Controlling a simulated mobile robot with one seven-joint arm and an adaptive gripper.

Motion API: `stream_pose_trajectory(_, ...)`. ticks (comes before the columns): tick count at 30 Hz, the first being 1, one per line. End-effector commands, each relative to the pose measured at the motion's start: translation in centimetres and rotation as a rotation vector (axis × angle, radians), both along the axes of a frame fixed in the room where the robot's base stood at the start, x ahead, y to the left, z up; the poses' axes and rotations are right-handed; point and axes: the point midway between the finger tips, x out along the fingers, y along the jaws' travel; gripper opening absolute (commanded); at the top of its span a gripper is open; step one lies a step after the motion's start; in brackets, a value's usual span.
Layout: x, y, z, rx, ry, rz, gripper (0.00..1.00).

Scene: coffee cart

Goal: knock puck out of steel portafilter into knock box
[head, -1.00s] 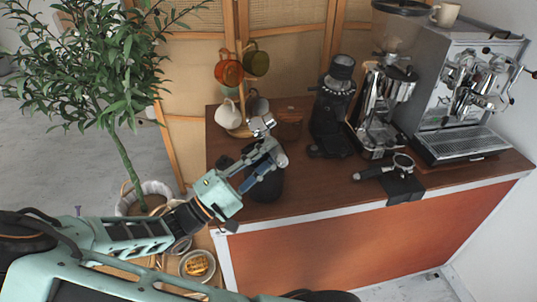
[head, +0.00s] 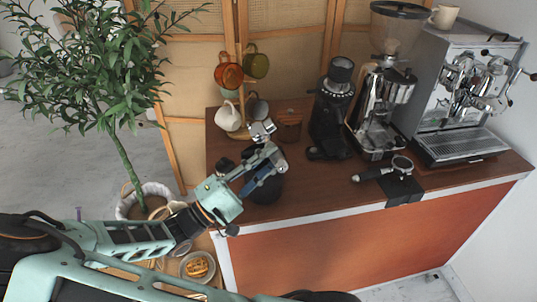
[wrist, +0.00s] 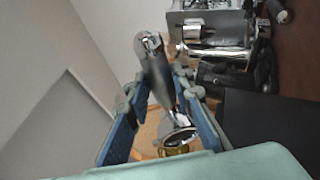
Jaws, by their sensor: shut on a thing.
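My gripper (head: 268,160) is shut on the steel portafilter (head: 262,131), above the left part of the wooden counter. In the wrist view the portafilter's dark handle (wrist: 162,88) runs between the blue fingers, with shiny chrome at both ends of it. I cannot tell whether a puck is in the basket. The knock box (head: 266,189) appears as a round black bin on the counter just below my gripper. The fingers partly hide its top. The portafilter looks above it and apart from it.
A second portafilter (head: 400,165) with a black handle lies on a black mat at the right. Grinders (head: 332,110) and an espresso machine (head: 470,90) stand behind. A mug tree (head: 241,70) is close behind my gripper. The front middle counter is clear.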

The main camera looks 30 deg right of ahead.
Motion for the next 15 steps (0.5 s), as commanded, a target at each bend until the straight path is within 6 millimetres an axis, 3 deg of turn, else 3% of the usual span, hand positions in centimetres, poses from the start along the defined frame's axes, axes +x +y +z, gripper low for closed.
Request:
stream_pose_trajectory(1,0.0,0.0,-1.5,-0.004,-0.003,0.0,0.0)
stream_pose_trajectory(5,0.0,0.0,-0.5,-0.002,-0.004,0.0,0.0)
stream_pose_trajectory(15,0.0,0.0,4.1,-0.003,-0.004,-0.001,0.0)
